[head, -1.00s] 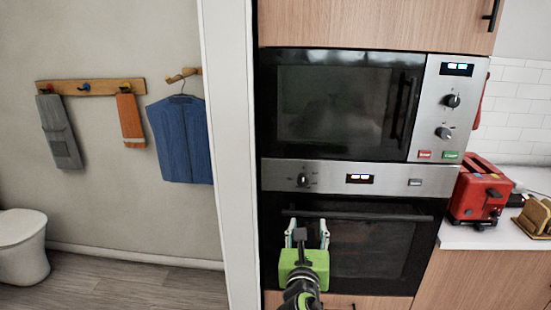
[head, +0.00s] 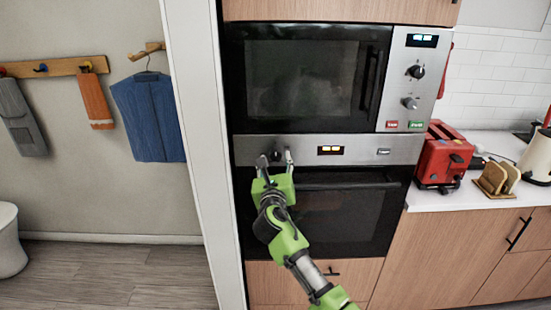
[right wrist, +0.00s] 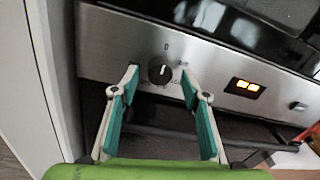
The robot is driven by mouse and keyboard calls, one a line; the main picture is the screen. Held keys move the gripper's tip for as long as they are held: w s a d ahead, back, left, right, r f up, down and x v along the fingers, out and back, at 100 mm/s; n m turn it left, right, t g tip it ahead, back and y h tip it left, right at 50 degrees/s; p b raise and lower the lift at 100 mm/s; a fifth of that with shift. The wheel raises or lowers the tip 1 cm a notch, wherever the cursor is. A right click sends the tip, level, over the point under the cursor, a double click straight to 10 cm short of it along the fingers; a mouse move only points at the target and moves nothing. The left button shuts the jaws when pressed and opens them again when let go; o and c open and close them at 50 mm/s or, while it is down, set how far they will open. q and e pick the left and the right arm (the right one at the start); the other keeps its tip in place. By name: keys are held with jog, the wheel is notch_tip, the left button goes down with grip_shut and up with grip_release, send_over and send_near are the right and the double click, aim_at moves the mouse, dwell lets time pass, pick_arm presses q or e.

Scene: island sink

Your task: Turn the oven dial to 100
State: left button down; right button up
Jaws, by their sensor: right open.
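The oven dial (right wrist: 161,70) is a round black knob with a light pointer mark, on the silver panel of the lower oven (head: 320,215). A "0" is printed above it in the right wrist view. In the head view the dial (head: 276,156) shows just above my right gripper (head: 274,160). My right gripper is open in the right wrist view (right wrist: 156,92), its two teal-lined fingers on either side of the dial's lower part. I cannot tell whether they touch it. The oven display (head: 330,150) glows orange, its digits unreadable. My left gripper is not in view.
A microwave (head: 300,78) with two dials (head: 415,71) sits above the oven. The oven door handle (head: 345,186) runs below the panel. A white wall edge (head: 193,150) stands close on the left. A red toaster (head: 440,158) is on the counter at right.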

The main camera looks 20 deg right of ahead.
jog(key=shift+x, duration=0.75)
jog(key=c, duration=1.1)
